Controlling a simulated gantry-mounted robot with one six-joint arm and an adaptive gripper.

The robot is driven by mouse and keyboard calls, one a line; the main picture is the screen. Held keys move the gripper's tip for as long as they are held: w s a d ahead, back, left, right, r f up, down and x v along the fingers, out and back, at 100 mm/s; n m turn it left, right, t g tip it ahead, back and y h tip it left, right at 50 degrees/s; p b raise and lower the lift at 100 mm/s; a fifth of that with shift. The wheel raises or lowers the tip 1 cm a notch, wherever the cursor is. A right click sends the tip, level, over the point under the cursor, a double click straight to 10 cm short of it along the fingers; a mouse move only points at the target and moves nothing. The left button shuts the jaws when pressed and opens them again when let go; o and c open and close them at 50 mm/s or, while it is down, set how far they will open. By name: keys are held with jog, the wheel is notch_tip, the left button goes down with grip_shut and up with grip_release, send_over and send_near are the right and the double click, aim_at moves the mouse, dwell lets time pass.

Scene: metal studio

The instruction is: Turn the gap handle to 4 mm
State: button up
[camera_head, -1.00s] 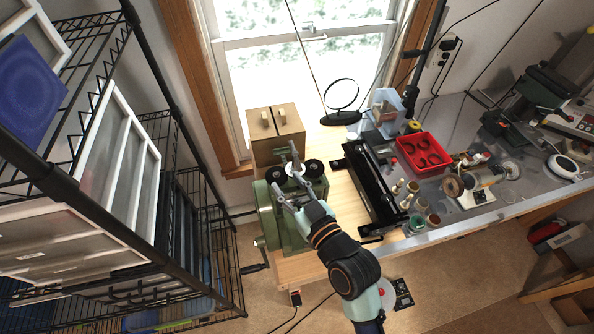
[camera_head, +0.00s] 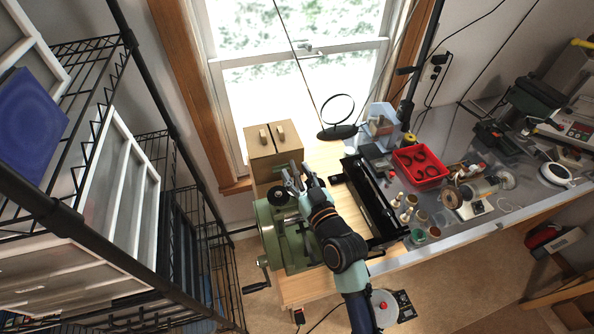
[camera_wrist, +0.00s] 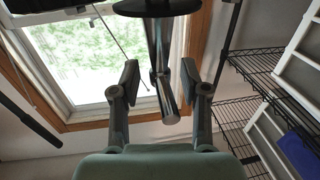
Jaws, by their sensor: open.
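The green hand-cranked machine (camera_head: 268,225) stands at the left end of the wooden bench. A black round knob (camera_head: 277,196) shows on its top; the arm covers much of the rest. In the wrist view, a shiny metal bar handle (camera_wrist: 169,98) sits below a black disc (camera_wrist: 155,6). My gripper (camera_wrist: 160,84) is open, with one finger on each side of the handle in the picture. Gaps show at both sides; I cannot tell the depth. In the head view, my gripper (camera_head: 292,180) is over the machine top. No gap scale can be read.
A wooden box (camera_head: 272,152) stands close behind the machine. A long black tool (camera_head: 374,197) lies to the right, beside a red tray (camera_head: 420,167) and several small jars. A crank (camera_head: 257,287) sticks out at the machine's lower left. A wire rack (camera_head: 190,215) stands farther left.

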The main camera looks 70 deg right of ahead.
jog(key=shift+w+d, duration=0.1)
jog(key=shift+w, duration=0.05)
grip_shut()
jog(key=shift+f+b, duration=0.2)
jog(key=shift+b, duration=0.35)
